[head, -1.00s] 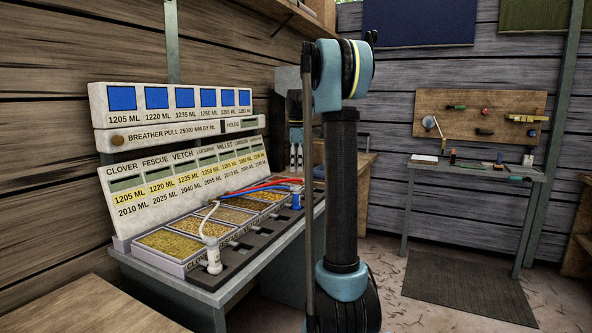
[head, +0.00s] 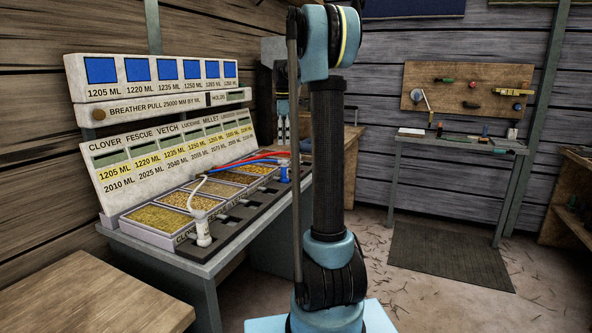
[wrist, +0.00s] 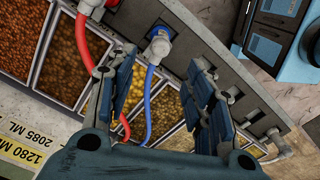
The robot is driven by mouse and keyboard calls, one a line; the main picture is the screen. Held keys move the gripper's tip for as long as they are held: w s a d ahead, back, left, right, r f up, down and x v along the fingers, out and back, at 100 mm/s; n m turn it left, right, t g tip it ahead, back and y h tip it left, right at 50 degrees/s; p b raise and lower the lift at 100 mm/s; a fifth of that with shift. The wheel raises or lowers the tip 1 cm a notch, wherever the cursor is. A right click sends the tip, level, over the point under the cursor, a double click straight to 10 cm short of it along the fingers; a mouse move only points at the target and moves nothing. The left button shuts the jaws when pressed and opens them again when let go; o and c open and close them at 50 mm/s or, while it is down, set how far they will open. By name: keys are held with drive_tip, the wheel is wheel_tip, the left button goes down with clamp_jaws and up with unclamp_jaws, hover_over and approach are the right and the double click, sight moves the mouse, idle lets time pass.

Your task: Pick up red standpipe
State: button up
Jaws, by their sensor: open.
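In the wrist view a thick red hose (wrist: 88,42) curves down from the top edge. A grey fitting (wrist: 111,4) at its upper end is cut off by the frame, so little of the red standpipe shows. The blue standpipe (wrist: 158,46) stands beside it with a blue hose. In the head view the red hose (head: 255,158) runs over the seed trays, and my arm hides its right end. My gripper (wrist: 160,75) is open and empty above the trays. The blue standpipe lies between its fingers in the picture, and the red hose is by the left finger.
A white standpipe (head: 203,229) with a white hose stands at the near end of the dark slotted rail (head: 229,235). Several grain trays (head: 158,217) line the bench below the label panel (head: 105,170). A wooden table (head: 85,300) is at front left.

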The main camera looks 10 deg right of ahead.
drive_tip(key=n, duration=0.3)
approach(296, 153)
drive_tip(key=f, duration=0.9)
drive_tip(key=shift+w, duration=0.2)
drive_tip(key=shift+w+d+f, duration=0.15)
drive_tip(key=shift+f, duration=1.2)
drive_tip(key=shift+w+d+f, duration=0.1)
drive_tip(key=shift+w+f, duration=0.05)
drive_tip(key=shift+f, duration=1.15)
clamp_jaws()
